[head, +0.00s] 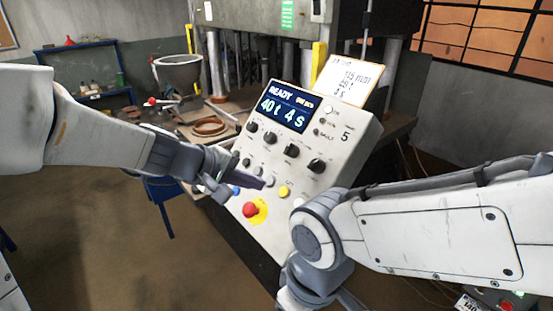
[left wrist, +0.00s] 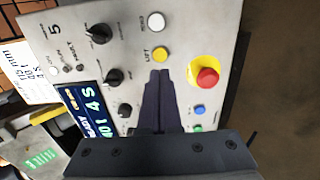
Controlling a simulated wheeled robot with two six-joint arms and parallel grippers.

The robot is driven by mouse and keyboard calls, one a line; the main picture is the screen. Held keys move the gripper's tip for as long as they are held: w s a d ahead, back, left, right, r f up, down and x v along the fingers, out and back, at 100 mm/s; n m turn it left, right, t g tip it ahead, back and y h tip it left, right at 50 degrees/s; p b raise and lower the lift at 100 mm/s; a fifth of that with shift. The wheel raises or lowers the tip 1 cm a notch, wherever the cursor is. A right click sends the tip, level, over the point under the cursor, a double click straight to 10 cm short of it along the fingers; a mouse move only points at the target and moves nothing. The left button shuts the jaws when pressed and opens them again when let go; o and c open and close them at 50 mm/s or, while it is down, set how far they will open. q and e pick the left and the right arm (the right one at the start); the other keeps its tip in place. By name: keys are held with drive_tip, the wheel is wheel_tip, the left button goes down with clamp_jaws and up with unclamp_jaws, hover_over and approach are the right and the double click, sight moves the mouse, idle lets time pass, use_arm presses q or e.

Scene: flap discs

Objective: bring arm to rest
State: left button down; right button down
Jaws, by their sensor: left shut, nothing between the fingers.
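My left gripper (head: 256,182) is shut and empty, its fingertips over the lower part of the control panel (head: 338,137). In the left wrist view the shut fingers (left wrist: 158,76) point at the panel close to the yellow button (left wrist: 160,54); I cannot tell whether they touch it. My right arm (head: 430,225) reaches in from the right in the head view, and its gripper is not visible. The panel's display (head: 283,106) reads READY, 40 t, 4 s.
A red emergency knob (head: 250,209) on a yellow ring sits low on the panel. Black rotary knobs (head: 291,151) sit above the buttons. A handwritten card (head: 348,79) stands behind the panel. The press bed holds a brown ring (head: 209,126). Open floor (head: 110,245) lies at the lower left.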

use_arm(q)
drive_tip(key=s+d+f+m+g, duration=0.3)
drive_tip(key=s+d+m, duration=0.1)
drive_tip(key=s, duration=0.5)
drive_tip(key=s+a+f+m+g+y+b, duration=0.1)
drive_tip(key=s+a+f+m+y, duration=0.2)
drive_tip(key=s, duration=0.5)
drive_tip(key=s+a+f+m+g+y+b, duration=0.1)
drive_tip(key=s+a+f+m+y, duration=0.2)
drive_tip(key=s+m, duration=0.4)
drive_tip(key=shift+s+a+f+m+g+y, duration=0.3)
drive_tip(key=shift+s+a+f+g+y, duration=0.15)
drive_tip(key=shift+f, duration=0.4)
